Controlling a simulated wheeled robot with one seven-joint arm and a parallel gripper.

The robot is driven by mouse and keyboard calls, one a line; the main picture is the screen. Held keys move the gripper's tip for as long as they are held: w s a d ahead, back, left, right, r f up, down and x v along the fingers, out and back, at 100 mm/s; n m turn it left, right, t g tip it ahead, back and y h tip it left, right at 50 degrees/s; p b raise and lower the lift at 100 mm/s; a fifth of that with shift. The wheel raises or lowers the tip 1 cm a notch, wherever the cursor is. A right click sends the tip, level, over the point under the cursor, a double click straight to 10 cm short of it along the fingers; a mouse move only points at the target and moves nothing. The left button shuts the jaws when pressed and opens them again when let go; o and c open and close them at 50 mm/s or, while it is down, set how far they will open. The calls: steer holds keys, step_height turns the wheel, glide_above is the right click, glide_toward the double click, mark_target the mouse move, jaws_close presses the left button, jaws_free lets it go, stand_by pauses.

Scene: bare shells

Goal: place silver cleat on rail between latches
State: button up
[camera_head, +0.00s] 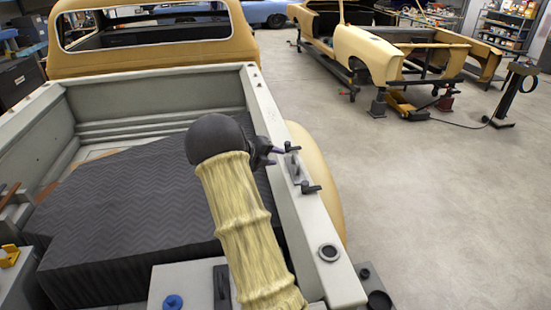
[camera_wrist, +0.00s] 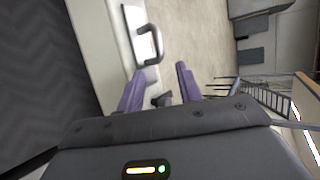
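The silver cleat (camera_head: 294,168), a small loop on a base plate, rests on the pale side rail (camera_head: 262,108) of the truck bed, between two black latches. One latch (camera_head: 292,148) is farther along the rail, the other (camera_head: 311,188) nearer. In the wrist view the cleat (camera_wrist: 153,45) lies beyond my fingertips, apart from them. My gripper (camera_head: 270,155) is beside the rail at the far latch. Its purple fingers (camera_wrist: 158,84) are apart, with a dark latch-like part (camera_wrist: 162,100) showing between them and nothing visibly gripped. My arm hides part of the bed and rail's inner side.
A dark ridged mat (camera_head: 120,220) covers a block in the truck bed. A round ringed hole (camera_head: 329,253) and a blue knob (camera_head: 173,302) are nearer me. The floor (camera_head: 430,200) right of the truck is open; a yellow car shell (camera_head: 365,50) stands beyond.

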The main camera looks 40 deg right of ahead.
stand_by(0.4)
steer(key=s+a+m+t+y, duration=0.1)
steer(key=s+a+m+y, duration=0.3)
steer(key=s+a+m, duration=0.3)
steer(key=s+a+f+m+t+y, duration=0.1)
steer(key=s+a+m+y, duration=0.3)
steer(key=s+a+m, duration=0.4)
steer(key=s+a+m+t+y, duration=0.1)
steer(key=s+a+m+y, duration=0.2)
steer(key=a+m, duration=1.4)
steer(key=s+a, duration=0.4)
steer(key=a, duration=0.1)
steer(key=shift+s+a+f+m+y, duration=0.2)
steer(key=shift+m+y, duration=0.1)
steer(key=shift+y, duration=0.1)
steer(key=b+x, duration=0.2)
steer(key=s+b+x, duration=0.1)
steer(key=b+x, duration=0.1)
steer(key=shift+w+f, duration=0.1)
steer(key=shift+f, duration=0.1)
